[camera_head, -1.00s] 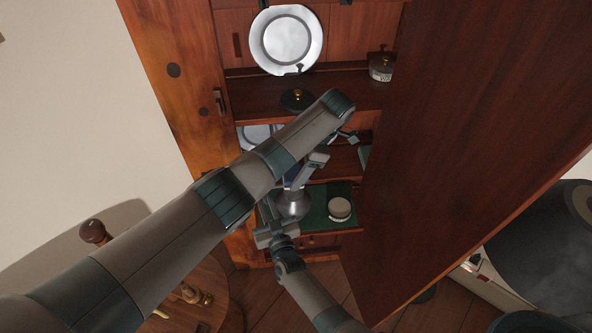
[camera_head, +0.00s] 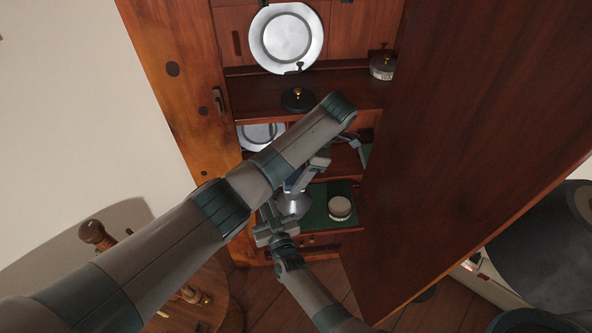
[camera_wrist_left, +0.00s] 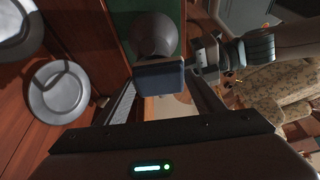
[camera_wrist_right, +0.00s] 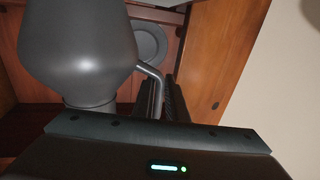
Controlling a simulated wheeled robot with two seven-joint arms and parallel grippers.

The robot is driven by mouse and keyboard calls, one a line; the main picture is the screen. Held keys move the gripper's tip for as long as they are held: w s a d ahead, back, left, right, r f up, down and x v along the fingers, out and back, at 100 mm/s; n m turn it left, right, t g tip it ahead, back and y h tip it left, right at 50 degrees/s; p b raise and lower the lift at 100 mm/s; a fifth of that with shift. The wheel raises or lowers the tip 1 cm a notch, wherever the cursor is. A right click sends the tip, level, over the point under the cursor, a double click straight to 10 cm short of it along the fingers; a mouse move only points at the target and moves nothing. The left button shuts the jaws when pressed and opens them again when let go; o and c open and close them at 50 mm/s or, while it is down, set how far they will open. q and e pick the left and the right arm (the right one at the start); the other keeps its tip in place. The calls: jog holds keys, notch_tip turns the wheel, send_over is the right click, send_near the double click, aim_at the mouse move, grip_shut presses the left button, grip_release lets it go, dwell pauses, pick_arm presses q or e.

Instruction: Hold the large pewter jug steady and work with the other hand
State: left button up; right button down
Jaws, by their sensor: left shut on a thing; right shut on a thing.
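The large pewter jug (camera_head: 293,204) stands on the green surface of the lowest visible shelf. Its rounded grey body fills the left of the right wrist view (camera_wrist_right: 75,45). My right gripper (camera_wrist_right: 165,95) is shut on the jug's curved handle (camera_wrist_right: 152,72). In the head view my right gripper (camera_head: 268,227) is at the jug's left side. My left gripper (camera_head: 296,182) is above the jug, shut on a blue-grey block-like thing (camera_wrist_left: 160,76). In the left wrist view this thing overlaps the jug (camera_wrist_left: 153,33); I cannot tell whether they touch.
A round pale lidded box (camera_head: 340,207) stands right of the jug. A large wooden door (camera_head: 470,150) closes off the right side. A pewter plate (camera_head: 286,38) and a dark lidded pot (camera_head: 297,98) are on higher shelves. A round wooden table (camera_head: 215,290) is at lower left.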

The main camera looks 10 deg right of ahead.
jog(key=shift+f, duration=0.1)
pick_arm(q)
jog(key=shift+w+r, duration=0.1)
jog(key=shift+r, duration=1.9)
pick_arm(e)
jog(key=shift+d, duration=0.1)
pick_arm(q)
jog(key=shift+r, duration=1.4)
pick_arm(e)
jog(key=shift+f, duration=0.1)
jog(key=c, duration=1.8)
grip_release()
jog(key=shift+o, duration=0.6)
jog(key=shift+s, duration=0.15)
jog(key=v, duration=1.1)
jog(key=shift+s+d, duration=0.15)
jog(key=shift+s, duration=0.2)
